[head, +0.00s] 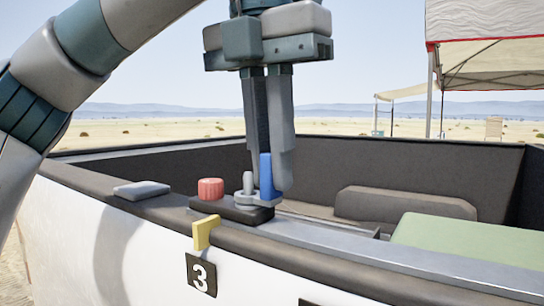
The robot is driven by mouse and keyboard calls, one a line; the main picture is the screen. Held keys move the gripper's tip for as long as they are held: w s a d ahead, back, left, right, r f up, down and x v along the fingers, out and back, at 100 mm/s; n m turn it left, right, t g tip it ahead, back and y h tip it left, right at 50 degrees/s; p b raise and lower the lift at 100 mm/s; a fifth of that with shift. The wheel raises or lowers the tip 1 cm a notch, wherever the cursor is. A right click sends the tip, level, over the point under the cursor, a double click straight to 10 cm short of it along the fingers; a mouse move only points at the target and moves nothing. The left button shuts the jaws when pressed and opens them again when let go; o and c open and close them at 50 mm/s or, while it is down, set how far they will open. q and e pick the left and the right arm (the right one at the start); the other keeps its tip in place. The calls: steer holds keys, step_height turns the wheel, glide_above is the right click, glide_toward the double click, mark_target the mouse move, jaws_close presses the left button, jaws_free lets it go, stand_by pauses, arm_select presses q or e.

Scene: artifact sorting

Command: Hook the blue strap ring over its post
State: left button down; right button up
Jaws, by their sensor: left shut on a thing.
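My left gripper (270,172) points straight down from the top centre, its fingers shut on the upright blue strap tab (266,176). The tab's lower end is just to the right of a short grey post (247,182) on a black base block (232,211). A flat grey ring (254,201) lies low at the post's foot, by the tab's lower end. It looks to be around the post, but I cannot tell for sure, nor whether it is joined to the tab. My right gripper is out of view.
A grey flat block (142,190) lies farther left. A yellow hook (205,232) hangs above the number 3 plate (201,275). A green panel (470,250) is at right.

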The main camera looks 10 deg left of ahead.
arm_select(q)
steer(key=c, duration=1.8)
jaws_free()
steer(key=shift+o, duration=0.3)
steer(key=shift+d, duration=0.15)
steer(key=shift+r, duration=0.2)
steer(key=shift+r, duration=0.6)
step_height(320, 180, up, 16)
steer(key=s+p, duration=0.2)
steer(key=p, duration=0.4)
steer(key=shift+a, duration=0.35)
steer(key=shift+f, duration=0.15)
